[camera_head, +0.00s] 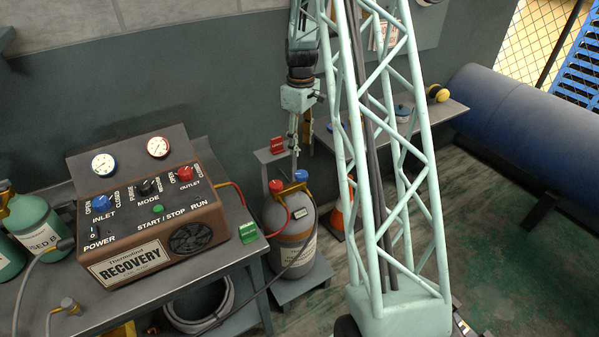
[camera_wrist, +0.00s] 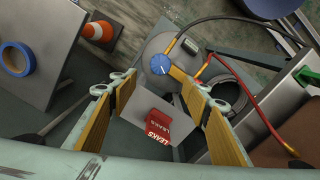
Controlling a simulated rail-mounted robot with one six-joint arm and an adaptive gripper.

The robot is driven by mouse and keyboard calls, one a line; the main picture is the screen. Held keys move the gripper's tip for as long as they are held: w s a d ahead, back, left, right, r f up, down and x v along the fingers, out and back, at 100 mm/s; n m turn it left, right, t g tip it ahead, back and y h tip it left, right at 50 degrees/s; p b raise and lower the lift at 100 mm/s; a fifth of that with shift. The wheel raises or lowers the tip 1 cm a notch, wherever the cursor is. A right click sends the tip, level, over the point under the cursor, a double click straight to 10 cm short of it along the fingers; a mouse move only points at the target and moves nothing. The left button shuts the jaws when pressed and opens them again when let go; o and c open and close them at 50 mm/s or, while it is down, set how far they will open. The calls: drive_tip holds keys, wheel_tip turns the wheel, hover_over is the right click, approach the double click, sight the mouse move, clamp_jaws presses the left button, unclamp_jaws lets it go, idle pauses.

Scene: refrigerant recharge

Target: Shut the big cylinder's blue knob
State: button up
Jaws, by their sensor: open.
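The big cylinder (camera_head: 290,233) is grey and stands upright on a low platform right of the workbench. On its top are a blue knob (camera_head: 301,176) and a red knob (camera_head: 277,186). My gripper (camera_head: 297,145) hangs pointing down above the cylinder's top, apart from the knobs. In the wrist view my gripper (camera_wrist: 157,82) is open and empty, with its orange-padded fingers to either side. The blue knob (camera_wrist: 160,64) shows just beyond the fingertips, between them in the picture, with a pale pointer mark. The red knob is not clearly visible there.
A red LEAKS block (camera_wrist: 160,122) sits on a small stand near my fingers. Red and black hoses run from the cylinder's top. The recovery machine (camera_head: 150,205) stands on the bench to the left. An orange cone (camera_head: 338,215) stands right of the cylinder.

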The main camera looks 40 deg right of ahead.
sight(300, 173)
drive_tip(key=shift+f, duration=0.1)
drive_tip(key=shift+f+b, duration=1.2)
drive_tip(key=shift+f, duration=5.6)
drive_tip(key=shift+c, duration=0.5)
drive_tip(key=c, duration=0.8)
